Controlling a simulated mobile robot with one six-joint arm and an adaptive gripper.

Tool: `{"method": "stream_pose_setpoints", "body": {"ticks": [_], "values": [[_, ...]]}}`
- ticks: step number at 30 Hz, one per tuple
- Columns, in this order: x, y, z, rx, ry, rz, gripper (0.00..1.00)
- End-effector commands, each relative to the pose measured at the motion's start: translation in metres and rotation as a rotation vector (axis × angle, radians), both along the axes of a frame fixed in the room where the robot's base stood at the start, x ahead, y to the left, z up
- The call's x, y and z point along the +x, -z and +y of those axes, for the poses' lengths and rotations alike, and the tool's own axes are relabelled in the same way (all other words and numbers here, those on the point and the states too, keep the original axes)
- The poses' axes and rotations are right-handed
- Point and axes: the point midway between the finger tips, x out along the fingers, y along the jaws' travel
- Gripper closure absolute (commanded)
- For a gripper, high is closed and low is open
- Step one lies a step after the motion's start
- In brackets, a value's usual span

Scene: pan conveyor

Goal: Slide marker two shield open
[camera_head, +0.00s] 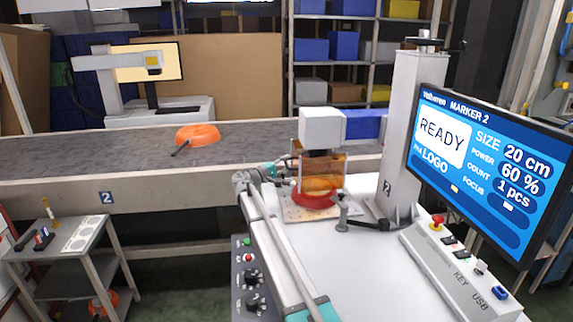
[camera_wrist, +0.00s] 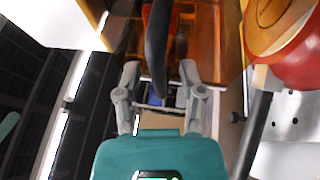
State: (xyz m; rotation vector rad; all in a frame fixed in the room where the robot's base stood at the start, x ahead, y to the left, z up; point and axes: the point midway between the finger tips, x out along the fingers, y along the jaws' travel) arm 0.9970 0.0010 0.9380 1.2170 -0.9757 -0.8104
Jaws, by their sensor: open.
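The marker two shield (camera_head: 336,163) is an amber see-through panel under the white marking head (camera_head: 322,128). It stands around a red pan (camera_head: 313,201) on the marker's plate. In the wrist view, the amber shield (camera_wrist: 218,40) fills the upper middle, and the red pan (camera_wrist: 300,62) shows at the right. My gripper (camera_head: 287,180) is at the shield's left side, its fingers partly hard to make out. In the wrist view my gripper (camera_wrist: 160,88) is open, with a dark curved bar (camera_wrist: 157,45) between its fingers. I cannot tell whether they touch it, or whether it is the shield's handle.
The marker two screen (camera_head: 480,165) reads READY. A control panel (camera_head: 455,270) with a red button lies at the front right. A conveyor (camera_head: 110,150) runs behind, carrying an orange pan (camera_head: 198,134). A small side table (camera_head: 65,238) stands at the left.

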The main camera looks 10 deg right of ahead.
Motion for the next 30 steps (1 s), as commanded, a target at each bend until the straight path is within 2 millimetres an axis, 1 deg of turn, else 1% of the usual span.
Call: {"method": "stream_pose_setpoints", "body": {"ticks": [5, 6, 14, 24, 30], "values": [[0.0, 0.0, 0.0, 0.0, 0.0, 0.0, 0.49], [0.0, 0.0, 0.0, 0.0, 0.0, 0.0, 0.51], [0.0, 0.0, 0.0, 0.0, 0.0, 0.0, 0.99], [0.0, 0.0, 0.0, 0.0, 0.0, 0.0, 1.0], [0.0, -0.011, 0.0, -0.001, 0.0, 0.0, 1.0]]}}
